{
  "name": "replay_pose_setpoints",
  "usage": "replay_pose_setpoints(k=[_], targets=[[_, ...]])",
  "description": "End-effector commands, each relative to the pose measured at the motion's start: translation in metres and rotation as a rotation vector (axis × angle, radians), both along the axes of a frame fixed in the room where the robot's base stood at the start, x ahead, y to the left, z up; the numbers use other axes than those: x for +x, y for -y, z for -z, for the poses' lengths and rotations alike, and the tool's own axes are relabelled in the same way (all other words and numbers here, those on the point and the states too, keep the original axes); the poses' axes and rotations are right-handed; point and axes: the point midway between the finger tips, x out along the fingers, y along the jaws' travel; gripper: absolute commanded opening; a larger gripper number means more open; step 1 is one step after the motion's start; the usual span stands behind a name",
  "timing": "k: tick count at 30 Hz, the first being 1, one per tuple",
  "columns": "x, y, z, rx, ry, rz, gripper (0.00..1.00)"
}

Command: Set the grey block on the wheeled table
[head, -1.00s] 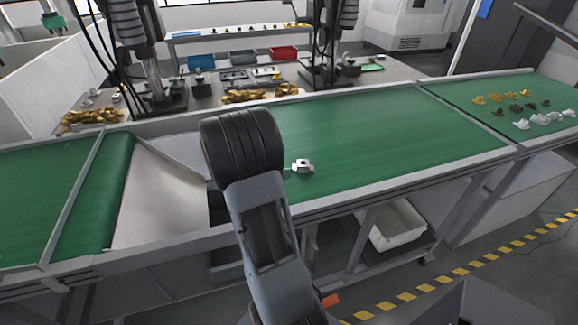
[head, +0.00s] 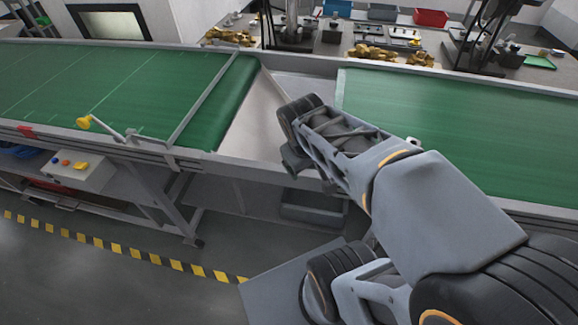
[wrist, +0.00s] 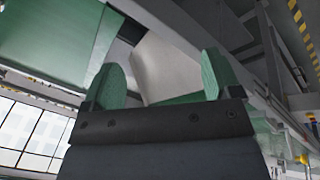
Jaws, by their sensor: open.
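My gripper (wrist: 163,82) is open in the wrist view. Its two green fingertips stand wide apart with nothing between them; beyond them are the pale metal chute and the belt frame. In the head view my arm reaches over the front rail toward the chute. A small pale grey piece (head: 413,141), which may be the grey block, sits on the right green belt and is mostly hidden behind my arm. My gripper is apart from it, off to its left. I cannot pick out the wheeled table with certainty in these frames.
The right green belt (head: 480,125) and left green belt (head: 130,85) flank a sloping metal chute (head: 250,120). A yellow-ended lever (head: 84,122) and a button box (head: 80,168) are on the left front. Floor at the lower left is clear, with yellow-black tape (head: 150,258).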

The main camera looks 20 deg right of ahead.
Motion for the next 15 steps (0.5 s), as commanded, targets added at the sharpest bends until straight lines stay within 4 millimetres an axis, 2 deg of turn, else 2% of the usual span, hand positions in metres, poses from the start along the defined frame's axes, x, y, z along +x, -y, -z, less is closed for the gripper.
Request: replay_pose_setpoints(k=[1, 3, 6, 15], targets=[[-0.004, -0.016, -0.005, 0.067, 0.057, 0.029, 0.84], [-0.007, -0.033, -0.009, 0.148, 0.107, 0.070, 0.84], [-0.011, -0.047, -0.013, 0.224, 0.149, 0.106, 0.84], [-0.012, -0.054, -0.014, 0.260, 0.165, 0.124, 0.84]])
